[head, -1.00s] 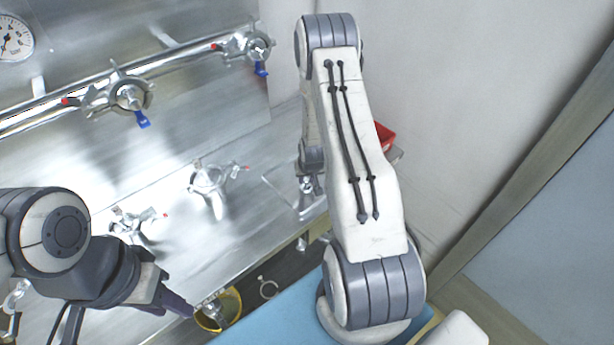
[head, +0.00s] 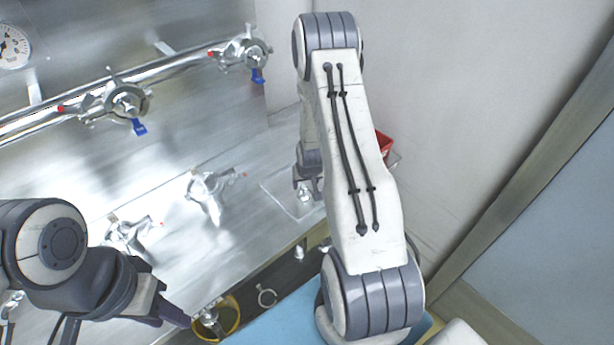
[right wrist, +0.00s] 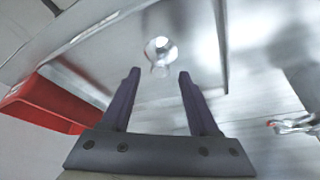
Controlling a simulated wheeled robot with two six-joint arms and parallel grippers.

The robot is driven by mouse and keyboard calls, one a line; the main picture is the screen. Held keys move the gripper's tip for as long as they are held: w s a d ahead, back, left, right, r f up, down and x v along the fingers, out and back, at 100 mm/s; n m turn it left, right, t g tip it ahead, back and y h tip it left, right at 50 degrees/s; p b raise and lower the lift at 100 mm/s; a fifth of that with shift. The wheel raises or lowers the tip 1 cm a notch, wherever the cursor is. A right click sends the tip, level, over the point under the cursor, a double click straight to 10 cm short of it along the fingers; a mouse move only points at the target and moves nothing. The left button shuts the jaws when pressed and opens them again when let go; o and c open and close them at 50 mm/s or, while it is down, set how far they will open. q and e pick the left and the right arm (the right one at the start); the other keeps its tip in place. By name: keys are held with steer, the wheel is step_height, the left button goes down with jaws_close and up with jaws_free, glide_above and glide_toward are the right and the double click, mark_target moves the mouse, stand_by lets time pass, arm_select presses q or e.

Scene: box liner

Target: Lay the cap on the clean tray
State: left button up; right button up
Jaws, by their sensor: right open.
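The cap (right wrist: 161,50), a small shiny metal piece with a round top, rests on the metal tray (right wrist: 120,78) in the right wrist view. It lies just beyond my right fingertips, in line with the gap between them. My right gripper (right wrist: 158,75) is open and empty, pointing down at the tray. In the head view the cap (head: 304,194) and tray (head: 280,203) show below my right gripper (head: 308,180), partly hidden by my arm. My left gripper (head: 175,315) is at the lower left, its jaws seen edge-on.
A red bin (right wrist: 50,102) stands beside the tray. Metal clamps (head: 212,190) and (head: 130,235) sit on the steel bench. A yellow-rimmed bucket (head: 236,314) and a ring (head: 266,297) are near the bench's front edge. A pipe with valves (head: 128,102) runs along the back.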

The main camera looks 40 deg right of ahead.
steer(key=b+v, duration=0.2)
steer(key=v, duration=0.8)
steer(key=s+a+r+n+y, duration=0.1)
steer(key=a+r+n, duration=0.15)
steer(key=a, duration=0.45)
steer(key=s+a+r+n+g, duration=0.1)
steer(key=s+a+r, duration=0.15)
steer(key=a, duration=0.45)
steer(key=s+a+r+n+y, duration=0.1)
steer(key=a+r+n, duration=0.1)
steer(key=a+r, duration=0.35)
steer(key=s+a+n+g+b, duration=0.1)
steer(key=s+a+n, duration=0.2)
steer(key=s+a, duration=0.3)
steer(key=s+a+r+n+g+b, duration=0.1)
steer(key=s+a+n, duration=0.3)
steer(key=s, duration=0.8)
steer(key=shift+a+g+y+b, duration=0.4)
steer(key=shift+a+g+b, duration=0.1)
steer(key=shift+a, duration=0.7)
